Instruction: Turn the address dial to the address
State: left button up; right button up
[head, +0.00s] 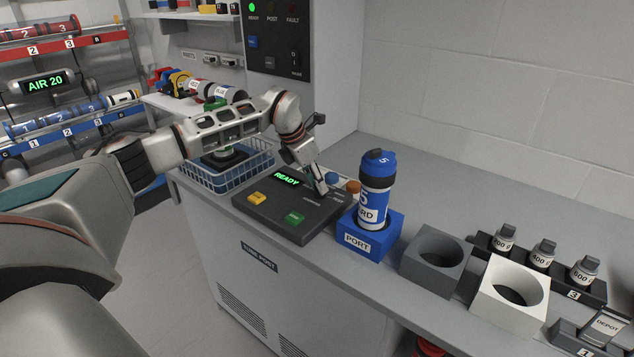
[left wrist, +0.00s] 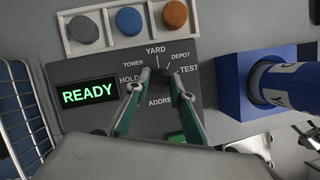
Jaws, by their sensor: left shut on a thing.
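The dark address dial (left wrist: 160,84) sits on the grey console (head: 268,214), partly covered by my fingers. My left gripper (head: 322,189) is shut on it from above; its two fingers also show in the left wrist view (left wrist: 160,98), one on each side of the dial. Labels HOLD, TOWER, YARD, DEPOT and TEST fan around the dial. I cannot tell clearly which label it points to. The console display (head: 286,179) reads READY in green. A blue-capped tube (head: 375,190), its label partly seen as "5" and "RD", stands upright in the blue PORT block (head: 362,240).
Yellow (head: 257,198) and green (head: 293,217) buttons lie on the console's front. A wire basket (head: 222,180) stands to its left. Grey (head: 432,262) and white (head: 508,293) ring blocks and a rack of weights (head: 540,262) stand right. Bare counter lies behind the tube.

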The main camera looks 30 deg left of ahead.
pick_arm(q)
jog(key=shift+r+m+h+p, duration=0.2)
jog(key=shift+m+h+p, duration=0.1)
jog(key=shift+m+p, duration=0.45)
jog(key=m+g+p, duration=0.1)
jog(key=m+p, duration=0.1)
jog(key=shift+w+m+h, duration=0.15)
jog(key=shift+m+h, duration=0.2)
jog(key=shift+h, duration=0.05)
jog(key=shift+f+m+p, duration=0.15)
jog(key=shift+m+p, duration=0.25)
jog(key=shift+m, duration=0.2)
jog(key=shift+m+g+h, duration=0.3)
jog(key=shift+m, duration=0.3)
jog(key=shift+f, duration=0.1)
